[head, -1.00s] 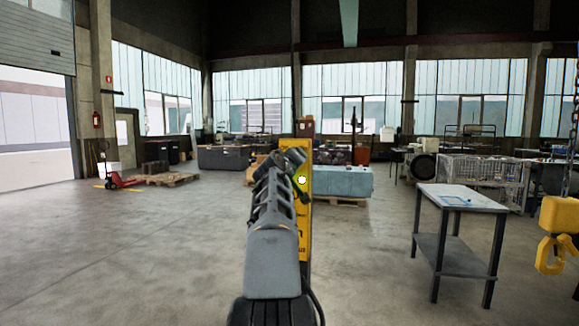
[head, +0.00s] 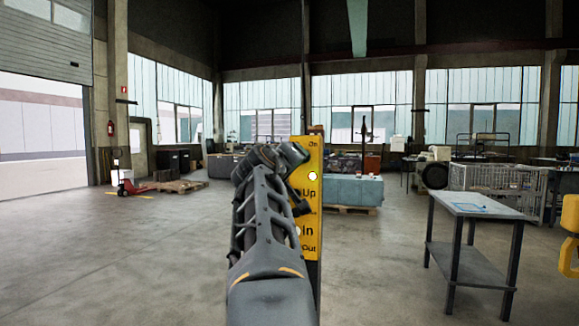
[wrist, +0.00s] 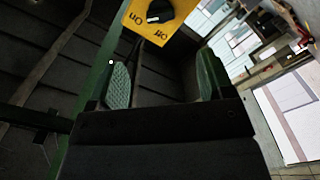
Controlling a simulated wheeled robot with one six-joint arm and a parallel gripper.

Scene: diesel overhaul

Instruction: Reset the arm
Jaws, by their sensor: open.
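My arm (head: 268,230) rises in the lower middle of the head view, folded up in front of a yellow control panel (head: 311,237). The panel carries labels including On, Up, In and Out. In the wrist view my gripper (wrist: 163,76) is open, its two green-padded fingers apart with nothing between them. Beyond the fingertips, at the top of that view, a black knob (wrist: 160,11) sits on the yellow panel between upside-down labels. The gripper's fingers cannot be made out in the head view.
A grey worktable (head: 474,209) with a blue item on top stands to the right. A pale blue block (head: 350,190) on a pallet and a red pallet truck (head: 127,184) are farther back. The left floor is open.

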